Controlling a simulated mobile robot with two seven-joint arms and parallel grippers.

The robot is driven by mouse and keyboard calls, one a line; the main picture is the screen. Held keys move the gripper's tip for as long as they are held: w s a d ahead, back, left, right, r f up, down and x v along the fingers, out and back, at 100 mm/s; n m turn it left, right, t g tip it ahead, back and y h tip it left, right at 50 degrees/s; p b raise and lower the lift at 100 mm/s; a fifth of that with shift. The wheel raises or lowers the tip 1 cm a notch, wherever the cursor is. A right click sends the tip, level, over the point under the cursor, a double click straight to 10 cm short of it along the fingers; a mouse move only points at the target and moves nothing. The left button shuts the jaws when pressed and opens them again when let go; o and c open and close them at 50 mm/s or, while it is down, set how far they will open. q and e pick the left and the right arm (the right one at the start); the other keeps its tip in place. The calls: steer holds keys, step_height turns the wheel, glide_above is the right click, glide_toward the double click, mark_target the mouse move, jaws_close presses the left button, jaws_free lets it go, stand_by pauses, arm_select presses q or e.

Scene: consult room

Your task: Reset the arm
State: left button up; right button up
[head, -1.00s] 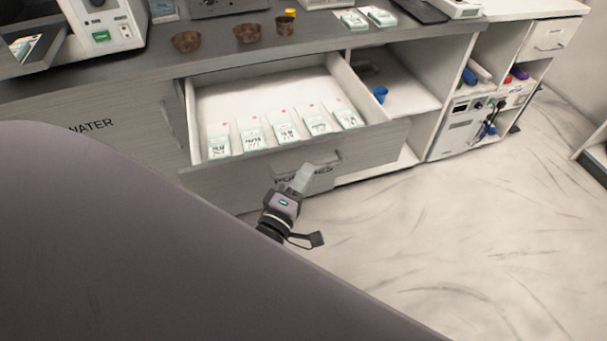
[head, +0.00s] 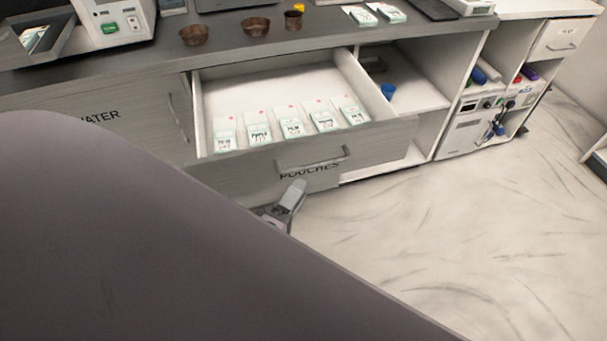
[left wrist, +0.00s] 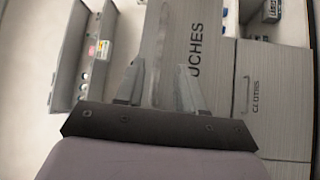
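My left gripper (head: 291,196) shows in the head view just below the handle (head: 314,159) of the open drawer (head: 265,182) labelled POUCHES, and apart from that handle. My large grey left arm hides the lower left of the head view and most of the gripper's body. My right gripper is in neither view.
The drawer sticks out from the counter (head: 330,37) and holds several pouches (head: 292,125). Bowls (head: 255,26) stand on the counter. A shelf unit with a grey device (head: 467,128) is to the right. The floor (head: 430,240) at right is clear.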

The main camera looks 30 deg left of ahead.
arm_select(q)
steer(key=shift+s, duration=0.5)
steer(key=shift+d+f, duration=0.1)
steer(key=s+d+f+m+g+h, duration=0.3)
steer(key=s+f+m+g, duration=0.5)
steer(key=m, duration=1.1)
steer(key=shift+s+d+f+m+g+h, duration=0.2)
steer(key=shift+s+d+m+g+h, duration=0.1)
steer(key=shift+s+d+g, duration=0.2)
